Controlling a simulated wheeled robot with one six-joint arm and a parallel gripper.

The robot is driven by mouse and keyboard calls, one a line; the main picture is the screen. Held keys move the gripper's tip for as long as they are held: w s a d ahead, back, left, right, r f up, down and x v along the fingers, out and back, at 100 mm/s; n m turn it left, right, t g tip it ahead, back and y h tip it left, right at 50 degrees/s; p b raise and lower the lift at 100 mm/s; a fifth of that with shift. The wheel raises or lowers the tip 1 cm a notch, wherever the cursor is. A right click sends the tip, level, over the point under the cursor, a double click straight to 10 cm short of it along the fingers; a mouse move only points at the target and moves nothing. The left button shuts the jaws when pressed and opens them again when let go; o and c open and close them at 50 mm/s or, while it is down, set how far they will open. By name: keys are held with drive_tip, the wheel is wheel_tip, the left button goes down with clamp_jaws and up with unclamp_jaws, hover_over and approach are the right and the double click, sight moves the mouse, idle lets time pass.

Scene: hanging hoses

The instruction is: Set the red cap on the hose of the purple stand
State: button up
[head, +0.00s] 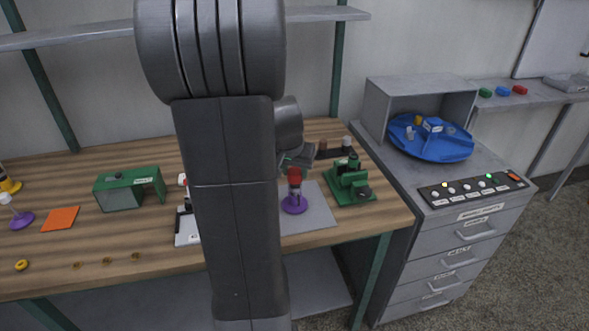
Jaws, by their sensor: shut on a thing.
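The purple stand (294,206) stands on a grey mat on the wooden table, just right of my arm. A short upright piece rises from its round base. The red cap (294,174) is at the top of that piece, upright as far as I can see. My gripper (297,162) is shut on the red cap from above, its jaws partly hidden by my wrist. I cannot tell whether the cap is seated on the hose or held just over it.
A green machine (352,187) stands close right of the grey mat (318,214). A green housing (130,190) and an orange square (61,218) are left. A white device is partly hidden behind my arm. A cabinet with a blue turntable (431,139) stands at right.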

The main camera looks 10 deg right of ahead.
drive_tip(key=shift+f+b, duration=0.75)
drive_tip(key=shift+f, duration=0.2)
drive_tip(key=o, duration=1)
drive_tip(key=v, duration=1.4)
drive_tip(key=shift+p, duration=0.45)
drive_tip(key=shift+w+f, duration=0.1)
drive_tip(key=shift+f, duration=0.05)
